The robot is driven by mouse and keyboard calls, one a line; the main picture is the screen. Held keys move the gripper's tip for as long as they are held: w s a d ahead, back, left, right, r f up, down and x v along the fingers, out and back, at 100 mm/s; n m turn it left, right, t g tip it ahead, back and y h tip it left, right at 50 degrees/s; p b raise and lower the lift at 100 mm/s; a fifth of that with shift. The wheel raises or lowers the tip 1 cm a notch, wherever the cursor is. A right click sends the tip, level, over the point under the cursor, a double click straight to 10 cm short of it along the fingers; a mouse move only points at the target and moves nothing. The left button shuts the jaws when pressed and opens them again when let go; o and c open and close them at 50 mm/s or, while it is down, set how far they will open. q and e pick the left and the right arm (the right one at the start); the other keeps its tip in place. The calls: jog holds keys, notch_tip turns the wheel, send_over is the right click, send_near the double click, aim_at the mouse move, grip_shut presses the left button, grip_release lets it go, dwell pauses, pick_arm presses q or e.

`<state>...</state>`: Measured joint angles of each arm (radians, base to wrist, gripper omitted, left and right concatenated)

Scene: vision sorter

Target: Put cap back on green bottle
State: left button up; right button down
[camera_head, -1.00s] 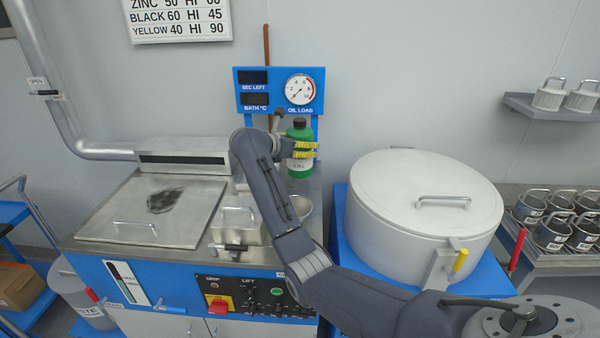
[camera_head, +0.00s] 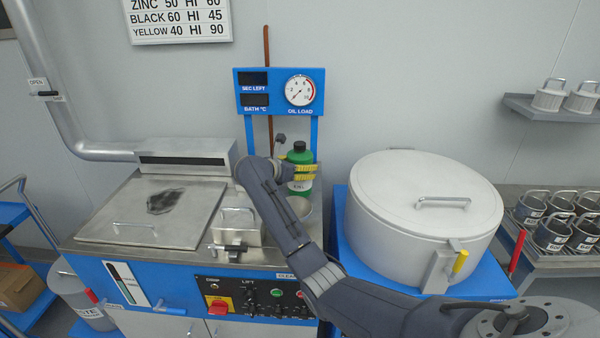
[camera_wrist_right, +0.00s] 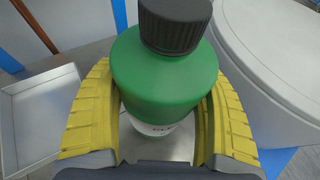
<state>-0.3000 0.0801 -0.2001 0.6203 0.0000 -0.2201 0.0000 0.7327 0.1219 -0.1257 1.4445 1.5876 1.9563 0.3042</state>
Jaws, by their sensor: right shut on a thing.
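The green bottle (camera_head: 297,158) stands about upright at the back right of the steel machine top, with a white label low on its side. It also shows in the right wrist view (camera_wrist_right: 165,75). A black ribbed cap (camera_wrist_right: 175,25) sits on its neck, and the cap also shows in the head view (camera_head: 299,146). My right gripper (camera_head: 305,172) is shut on the bottle, with its yellow ridged fingers on both sides of the body. My left gripper is not in view.
A lidded steel box (camera_head: 237,228) is to the left. A blue gauge panel (camera_head: 280,91) stands behind, and a large lidded drum (camera_head: 425,208) is to the right.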

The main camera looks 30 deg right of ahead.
jog(key=shift+f, duration=0.95)
jog(key=shift+f, duration=0.15)
grip_release()
jog(key=shift+r, duration=0.2)
jog(key=v, duration=1.2)
jog(key=shift+f, duration=0.1)
